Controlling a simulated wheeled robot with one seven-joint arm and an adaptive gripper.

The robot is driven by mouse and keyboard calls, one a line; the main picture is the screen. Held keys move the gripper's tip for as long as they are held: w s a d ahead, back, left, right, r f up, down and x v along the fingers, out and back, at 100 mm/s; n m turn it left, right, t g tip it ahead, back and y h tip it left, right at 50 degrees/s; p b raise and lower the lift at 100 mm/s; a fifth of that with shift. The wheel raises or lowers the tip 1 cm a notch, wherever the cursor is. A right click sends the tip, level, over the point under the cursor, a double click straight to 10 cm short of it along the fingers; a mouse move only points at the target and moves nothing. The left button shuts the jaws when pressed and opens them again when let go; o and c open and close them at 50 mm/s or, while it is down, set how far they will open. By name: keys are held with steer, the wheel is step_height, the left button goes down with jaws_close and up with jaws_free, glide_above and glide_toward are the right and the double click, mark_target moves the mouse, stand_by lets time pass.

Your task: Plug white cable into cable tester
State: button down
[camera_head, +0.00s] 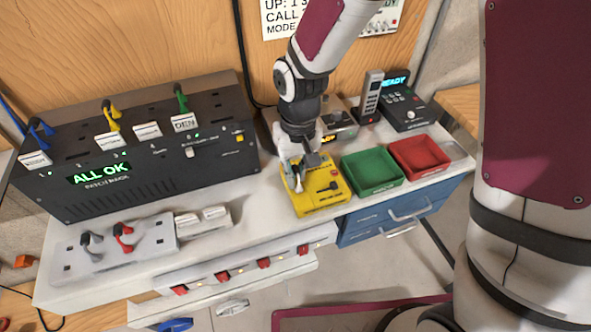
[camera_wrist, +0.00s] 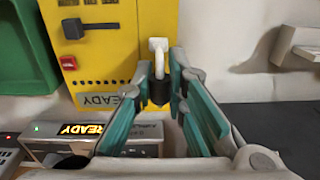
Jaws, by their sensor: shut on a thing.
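My gripper (camera_head: 301,172) is at the tester's left rear part. In the wrist view my fingers (camera_wrist: 162,85) are shut on a plug with a black body and a white hooked cable end (camera_wrist: 158,52), in front of the tester's edge. I cannot tell whether the plug is seated in it.
Right of the tester are a green tray (camera_head: 371,190) and a red tray (camera_head: 443,165). A black patch panel (camera_head: 130,160) showing "ALL OK" stands at left with blue, yellow and green plugs. A grey socket strip (camera_head: 75,268) lies in front. A black device (camera_head: 408,116) stands behind the trays.

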stand_by(0.3)
steer(key=c, duration=1.1)
jaws_free()
steer(key=shift+r, duration=0.1)
steer(key=shift+r+p, duration=1.65)
steer(key=shift+r, duration=2)
steer(key=shift+d+r, duration=0.1)
steer(key=shift+r, duration=0.05)
steer(key=s+d+r+m+t+b, duration=0.1)
steer(key=s+d+r+t, duration=0.1)
steer(key=s+d+r, duration=0.5)
steer(key=s+d+r+m+t+b, duration=0.1)
steer(key=s+d+r+t, duration=0.1)
steer(key=d+r, duration=0.6)
steer(key=shift+m+t, duration=0.6)
steer(key=shift+t, duration=0.2)
steer(key=s+r, duration=0.1)
steer(key=s, duration=0.1)
steer(key=s+r, duration=0.1)
steer(key=s, duration=0.1)
steer(key=s+d+r, duration=0.1)
steer(key=s+r, duration=0.1)
steer(key=shift+s, duration=0.4)
